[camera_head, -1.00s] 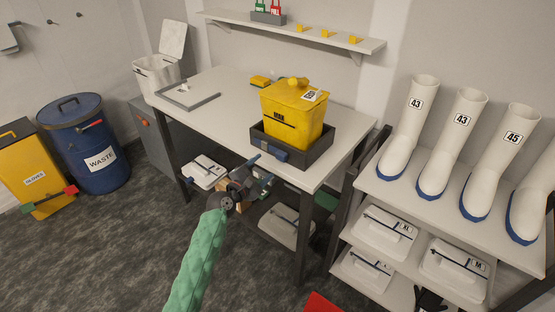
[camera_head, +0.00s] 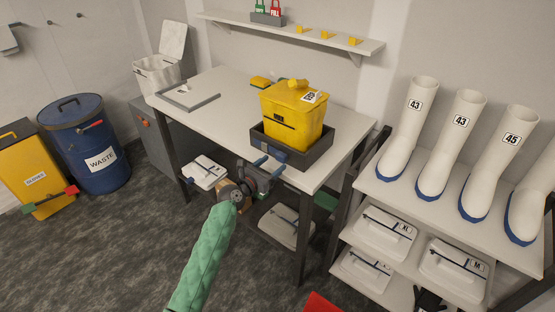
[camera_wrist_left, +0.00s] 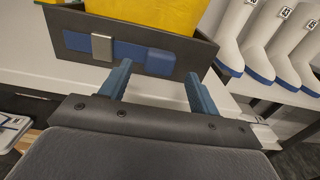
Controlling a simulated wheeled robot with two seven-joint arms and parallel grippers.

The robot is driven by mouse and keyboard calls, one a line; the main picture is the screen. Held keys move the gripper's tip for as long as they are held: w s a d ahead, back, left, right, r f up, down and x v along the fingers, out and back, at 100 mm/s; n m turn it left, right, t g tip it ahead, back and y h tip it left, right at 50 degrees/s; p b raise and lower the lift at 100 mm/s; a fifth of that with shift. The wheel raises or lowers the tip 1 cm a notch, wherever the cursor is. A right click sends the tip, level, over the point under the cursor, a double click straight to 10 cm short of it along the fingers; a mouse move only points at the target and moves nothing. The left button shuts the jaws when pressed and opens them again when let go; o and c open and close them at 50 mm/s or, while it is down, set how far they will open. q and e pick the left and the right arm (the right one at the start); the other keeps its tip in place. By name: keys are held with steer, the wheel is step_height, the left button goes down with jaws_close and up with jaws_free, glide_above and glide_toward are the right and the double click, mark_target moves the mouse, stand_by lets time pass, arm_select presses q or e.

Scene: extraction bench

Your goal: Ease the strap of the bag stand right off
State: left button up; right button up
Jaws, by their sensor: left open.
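The bag stand (camera_head: 318,156) is a dark open tray on the white bench, with a yellow bag (camera_head: 293,118) standing in it. Its blue strap (camera_head: 270,150) runs along the front wall. In the left wrist view the strap (camera_wrist_left: 137,52) passes through a grey metal buckle (camera_wrist_left: 102,47) and ends in a thicker blue tab (camera_wrist_left: 160,62). My left gripper (camera_head: 266,170) is open and empty, just below and in front of the strap. In the left wrist view its blue fingers (camera_wrist_left: 158,84) point at the stand's front wall, one on either side of the tab's end. My right gripper is not seen.
The bench edge (camera_wrist_left: 150,90) lies close to my left fingers. Lidded white boxes (camera_head: 285,225) sit on the shelf below. A rack with white boots (camera_head: 462,140) stands at the right.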

mark_target(279, 158)
arm_select(q)
steer(key=shift+x, duration=1.85)
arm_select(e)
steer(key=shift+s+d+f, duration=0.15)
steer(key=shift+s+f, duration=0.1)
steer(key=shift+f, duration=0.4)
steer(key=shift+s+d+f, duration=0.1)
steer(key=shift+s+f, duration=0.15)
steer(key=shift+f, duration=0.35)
arm_select(q)
steer(key=shift+c, duration=0.2)
jaws_close()
steer(key=shift+a, duration=0.15)
steer(key=shift+w+a, duration=0.95)
steer(key=shift+a, duration=0.3)
steer(key=shift+w+a, duration=0.1)
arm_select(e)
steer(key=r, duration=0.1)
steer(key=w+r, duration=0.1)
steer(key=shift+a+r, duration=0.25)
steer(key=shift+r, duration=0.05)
arm_select(q)
steer(key=shift+o, duration=0.2)
jaws_free()
steer(key=shift+r, duration=0.1)
